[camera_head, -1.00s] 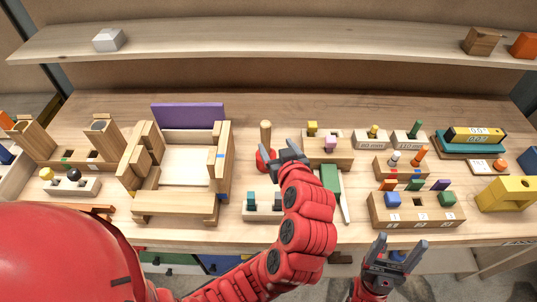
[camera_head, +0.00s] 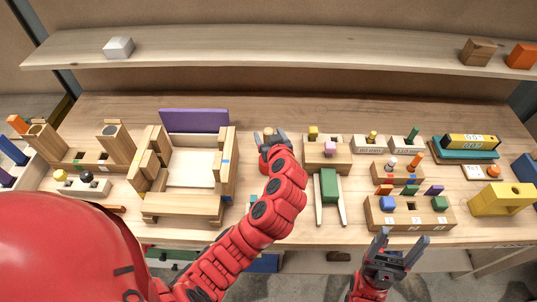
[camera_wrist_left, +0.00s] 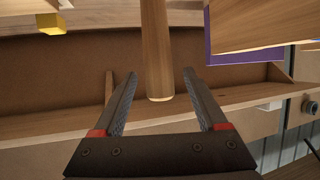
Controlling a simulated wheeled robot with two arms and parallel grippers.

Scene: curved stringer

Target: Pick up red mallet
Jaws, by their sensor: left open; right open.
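The red mallet stands with its pale wooden handle (camera_head: 268,131) upright, left of the middle of the table. Its red head is mostly hidden behind my left gripper and arm in the head view. My left gripper (camera_head: 270,138) is open at the handle. In the left wrist view, the round handle (camera_wrist_left: 156,50) extends down from the top edge, its end between the spread fingers of my left gripper (camera_wrist_left: 161,76). A gap shows on both sides. My right gripper (camera_head: 403,240) is open and empty at the table's front edge, away from the mallet.
A wooden frame with a purple board (camera_head: 195,120) stands left of the mallet. A slotted wooden block (camera_head: 327,160) and a green piece with pale legs (camera_head: 329,188) are to its right. Several peg blocks fill the right side. A shelf (camera_head: 280,50) runs across the back.

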